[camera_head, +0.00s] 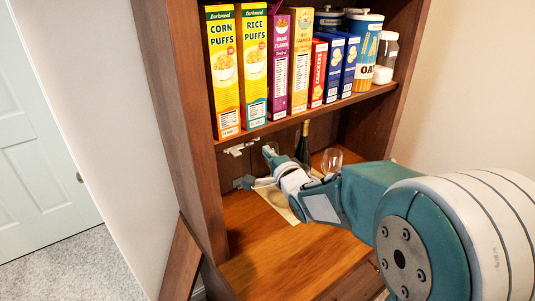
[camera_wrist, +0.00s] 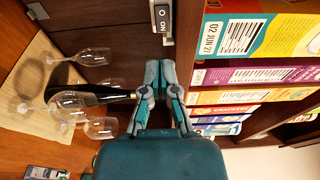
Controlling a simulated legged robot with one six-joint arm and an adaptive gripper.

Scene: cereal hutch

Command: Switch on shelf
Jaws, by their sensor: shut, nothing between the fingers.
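A pale switch plate (camera_wrist: 162,20) with a rocker and the markings "ON" and "O" shows at the top of the wrist view, on dark wood. My gripper (camera_wrist: 160,75) is shut and empty, its fingertips pointing toward the switch with a visible gap in the picture. In the head view my gripper reaches into the open bay beneath the cereal shelf (camera_head: 305,116). A whitish fitting (camera_head: 238,149) shows just under that shelf; I cannot tell there whether it is the switch. I cannot tell whether the switch is on.
Wine glasses (camera_wrist: 92,57) and a dark bottle (camera_wrist: 85,94) stand close beside my gripper; another view of the bottle (camera_head: 303,143) is behind my arm. Cereal boxes (camera_head: 254,65) and an oats canister (camera_head: 368,50) fill the shelf above. The hutch's left side panel (camera_head: 182,110) bounds the bay.

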